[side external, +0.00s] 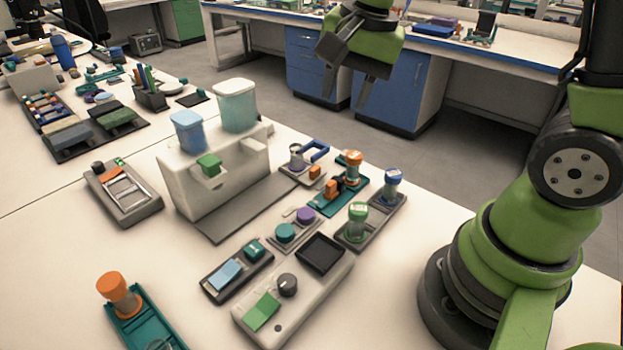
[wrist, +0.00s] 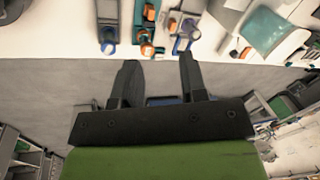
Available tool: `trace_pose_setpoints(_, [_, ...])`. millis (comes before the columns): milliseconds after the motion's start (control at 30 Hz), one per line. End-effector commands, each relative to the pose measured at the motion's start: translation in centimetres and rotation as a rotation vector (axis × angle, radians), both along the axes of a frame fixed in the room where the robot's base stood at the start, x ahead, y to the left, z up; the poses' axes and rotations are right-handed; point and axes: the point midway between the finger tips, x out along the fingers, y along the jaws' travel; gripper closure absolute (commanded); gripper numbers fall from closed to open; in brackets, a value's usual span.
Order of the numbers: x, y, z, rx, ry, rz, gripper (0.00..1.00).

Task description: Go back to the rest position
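My gripper (side external: 352,75) hangs at the top of the side external view, raised well above the bench and behind the devices. Its two dark fingers are spread apart with nothing between them. In the wrist view my gripper (wrist: 157,82) also shows open and empty, its fingers pointing toward the bench edge. Part of the bench top (side external: 400,270) shows below and in front of it. The gripper touches nothing.
A white machine (side external: 215,170) with a blue-lidded and a white-lidded container stands mid-bench. Blue cabinets (side external: 395,90) stand behind across the floor.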

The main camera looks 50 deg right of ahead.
Motion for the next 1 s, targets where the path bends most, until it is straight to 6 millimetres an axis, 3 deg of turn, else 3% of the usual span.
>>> trace_pose_setpoints(33, [-1.2,0.5,1.8,-0.009,-0.054,0.071,0.61])
trace_pose_setpoints(200, [-5.5,1.9,5.6,-0.059,-0.209,0.328,0.61])
trace_pose_setpoints(500, [-11.6,3.5,7.7,-0.172,-0.423,0.667,0.61])
trace_pose_setpoints(667, [-12.6,3.8,7.8,-0.201,-0.46,0.73,0.61])
trace_pose_setpoints(1000, [-12.7,3.8,7.8,-0.202,-0.461,0.735,0.61])
